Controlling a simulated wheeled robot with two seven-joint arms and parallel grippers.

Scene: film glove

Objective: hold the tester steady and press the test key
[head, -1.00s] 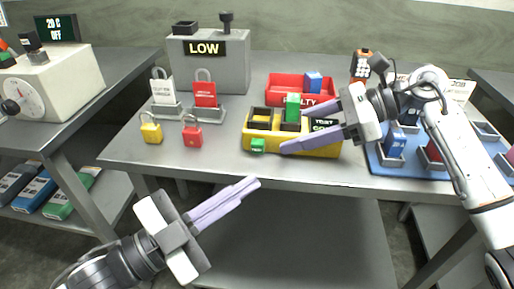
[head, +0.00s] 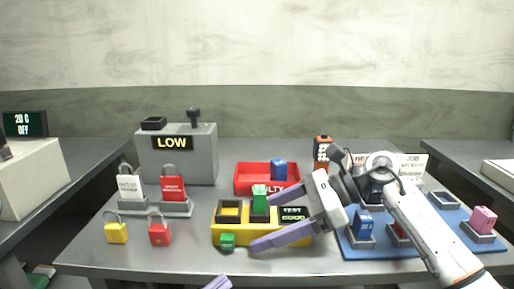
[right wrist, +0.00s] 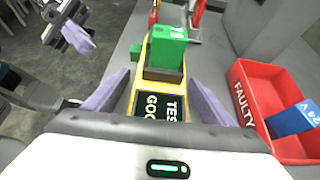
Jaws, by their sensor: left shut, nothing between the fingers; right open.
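The yellow tester (head: 225,236) sits near the front edge of the table. Its display (head: 293,213) reads TEST GOOD. A green block (head: 260,197) stands in one of its black sockets; the other socket (head: 230,209) looks empty. The green test key (head: 227,240) is low at its front left. My right gripper (head: 262,217) is open, its fingers either side of the tester's display end; contact is unclear. The right wrist view shows the display between these fingers (right wrist: 155,98). My left gripper (head: 218,283) is shut and empty, below the table's front edge in the picture, apart from the key.
A red FAULTY bin (head: 245,180) holding a blue block (head: 279,168) stands behind the tester. Yellow (head: 116,233) and red (head: 159,235) padlocks lie to its left. A blue board (head: 365,248) with blocks is to the right. A grey LOW box (head: 203,168) stands behind.

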